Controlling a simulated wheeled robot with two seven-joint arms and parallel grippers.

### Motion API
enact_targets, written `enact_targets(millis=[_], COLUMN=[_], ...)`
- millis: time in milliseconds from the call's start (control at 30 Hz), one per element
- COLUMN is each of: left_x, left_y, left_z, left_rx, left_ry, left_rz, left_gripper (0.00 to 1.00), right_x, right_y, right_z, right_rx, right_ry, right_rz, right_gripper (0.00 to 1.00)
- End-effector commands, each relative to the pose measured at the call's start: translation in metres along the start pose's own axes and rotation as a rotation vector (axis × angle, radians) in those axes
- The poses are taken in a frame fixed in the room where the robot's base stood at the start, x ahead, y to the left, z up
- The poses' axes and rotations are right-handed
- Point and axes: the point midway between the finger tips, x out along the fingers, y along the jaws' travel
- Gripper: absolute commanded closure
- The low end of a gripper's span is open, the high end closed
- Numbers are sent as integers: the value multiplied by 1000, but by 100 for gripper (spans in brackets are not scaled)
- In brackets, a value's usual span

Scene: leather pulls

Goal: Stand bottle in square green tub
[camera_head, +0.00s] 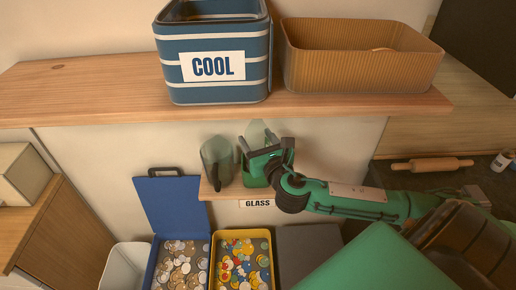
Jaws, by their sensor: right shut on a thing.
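A pale green see-through bottle (257,132) shows above the fingers of my right gripper (264,156), which is shut on it. The gripper and wrist hide the bottle's middle. A green squarish tub (253,181) shows directly below the gripper on the small ledge marked GLASS. I cannot tell whether the bottle's base is inside the tub or above it. The bottle looks roughly upright. My left gripper is not in view.
A wooden shelf (110,95) above carries a striped COOL bin (213,88) and a ribbed brown tub (360,72). Below are a blue box (172,205) and a yellow tray (243,234) of small pieces.

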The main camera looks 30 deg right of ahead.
Motion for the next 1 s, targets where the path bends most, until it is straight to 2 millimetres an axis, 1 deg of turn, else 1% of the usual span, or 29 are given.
enact_targets(millis=[33, 567, 633, 1000], left_x=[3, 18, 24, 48], left_y=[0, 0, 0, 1], left_z=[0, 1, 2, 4], left_rx=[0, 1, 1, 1], left_ry=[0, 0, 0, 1], left_rz=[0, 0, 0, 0], left_gripper=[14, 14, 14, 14], right_x=[6, 54, 55, 54], right_y=[-2, -22, -21, -21], right_z=[0, -5, -15, -53], right_rx=[-1, -1, 0, 0], right_ry=[-4, -3, 0, 0], right_rz=[-2, -1, 0, 0], right_gripper=[70, 70, 70, 70])
